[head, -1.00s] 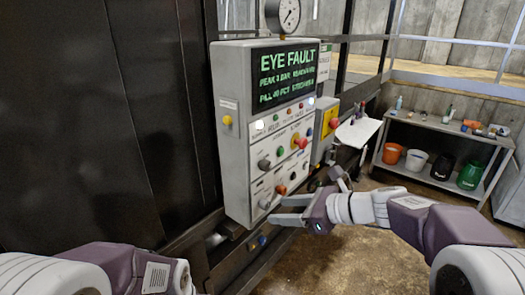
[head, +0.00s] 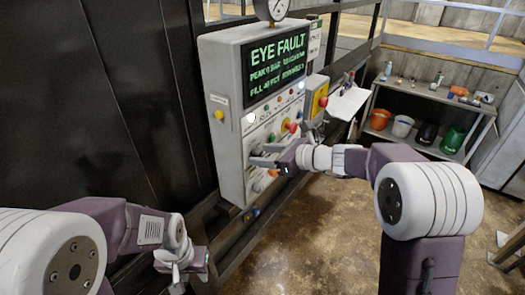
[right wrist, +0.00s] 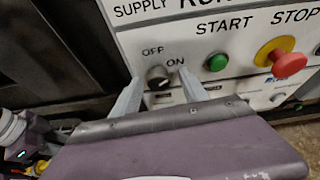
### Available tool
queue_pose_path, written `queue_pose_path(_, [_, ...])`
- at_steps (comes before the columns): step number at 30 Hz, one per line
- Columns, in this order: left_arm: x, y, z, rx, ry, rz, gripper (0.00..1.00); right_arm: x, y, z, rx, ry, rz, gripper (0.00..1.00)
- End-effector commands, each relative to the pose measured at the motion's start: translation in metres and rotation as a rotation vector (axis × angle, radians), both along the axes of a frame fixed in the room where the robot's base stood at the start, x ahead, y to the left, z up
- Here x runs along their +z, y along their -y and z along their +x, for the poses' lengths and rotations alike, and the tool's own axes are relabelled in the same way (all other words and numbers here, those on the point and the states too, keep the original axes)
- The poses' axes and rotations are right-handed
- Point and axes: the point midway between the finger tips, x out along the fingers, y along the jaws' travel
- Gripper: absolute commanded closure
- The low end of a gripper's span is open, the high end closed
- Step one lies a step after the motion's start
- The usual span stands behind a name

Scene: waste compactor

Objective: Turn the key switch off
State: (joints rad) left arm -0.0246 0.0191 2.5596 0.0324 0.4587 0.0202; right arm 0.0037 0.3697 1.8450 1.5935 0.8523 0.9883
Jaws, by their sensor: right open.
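The key switch (right wrist: 158,77) is a round dark knob on the pale control panel (right wrist: 130,45), with OFF at its upper left and ON at its upper right. Which label it points to is hard to tell. My right gripper (right wrist: 159,74) is open, with one finger on each side of the knob; contact is not clear. In the head view my right gripper (head: 262,154) is at the panel's lower front and covers part of the controls. My left gripper (head: 176,268) hangs low at the left, away from the panel; its fingers are too unclear to judge.
A green START button (right wrist: 216,62) and a red STOP mushroom button (right wrist: 286,59) sit right of the switch. The screen (head: 276,66) above reads EYE FAULT. A shelf (head: 425,95) with buckets stands at the back right. The floor in front is clear.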

Motion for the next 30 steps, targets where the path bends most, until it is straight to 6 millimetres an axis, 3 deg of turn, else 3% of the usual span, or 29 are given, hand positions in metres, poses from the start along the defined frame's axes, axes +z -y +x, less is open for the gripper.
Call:
queue_pose_path(10, [0.002, 0.000, 0.000, 0.000, 0.000, 0.000, 0.64, -0.003, -0.006, 0.004, -0.001, 0.001, -0.002, 0.51])
queue_pose_path(15, [0.002, 0.000, 0.000, 0.000, 0.000, 0.000, 0.64, -0.003, -0.005, 0.004, -0.001, 0.000, -0.001, 0.98])
queue_pose_path(16, [0.002, 0.000, 0.000, 0.000, 0.000, 0.000, 0.64, -0.003, -0.005, 0.004, -0.001, 0.000, -0.001, 1.00])
queue_pose_path(23, [-0.004, 0.000, 0.000, 0.000, 0.000, 0.000, 0.64, -0.005, -0.005, 0.004, 0.000, 0.014, -0.010, 1.00])
queue_pose_path(30, [-0.035, 0.000, 0.000, 0.000, 0.000, 0.000, 0.64, -0.010, -0.006, 0.003, -0.001, 0.106, -0.072, 1.00])
